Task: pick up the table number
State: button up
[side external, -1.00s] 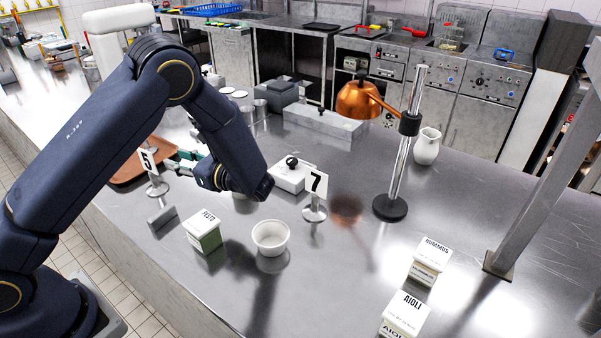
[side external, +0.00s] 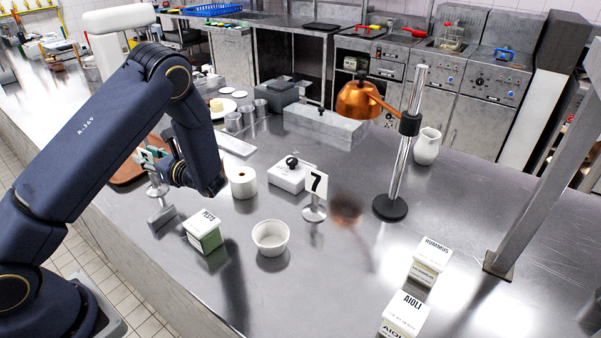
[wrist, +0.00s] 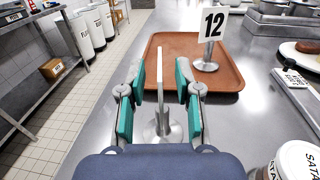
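A table number stand (wrist: 160,127) with a round metal base is between my gripper's fingers in the wrist view, its white card edge-on. In the side view its base (side external: 157,190) shows below my gripper, and the card is mostly hidden there. My gripper (wrist: 160,80) is open, with a teal-padded finger on each side of the card and a visible gap to both. In the side view my gripper (side external: 150,155) is partly hidden by my arm. Another stand, number 12 (wrist: 212,30), stands on the brown tray. Number 7 (side external: 316,184) stands further right.
The brown tray (wrist: 226,84) lies just beyond my gripper. A copper lamp (side external: 358,101) stands right. The counter edge drops to the floor at left.

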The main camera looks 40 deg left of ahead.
aim_at(139, 153)
jog(key=a, duration=0.3)
jog(key=shift+s+a, duration=0.2)
jog(key=shift+a, duration=0.1)
jog(key=shift+c, duration=0.2)
grip_shut()
jog(key=shift+r, duration=0.1)
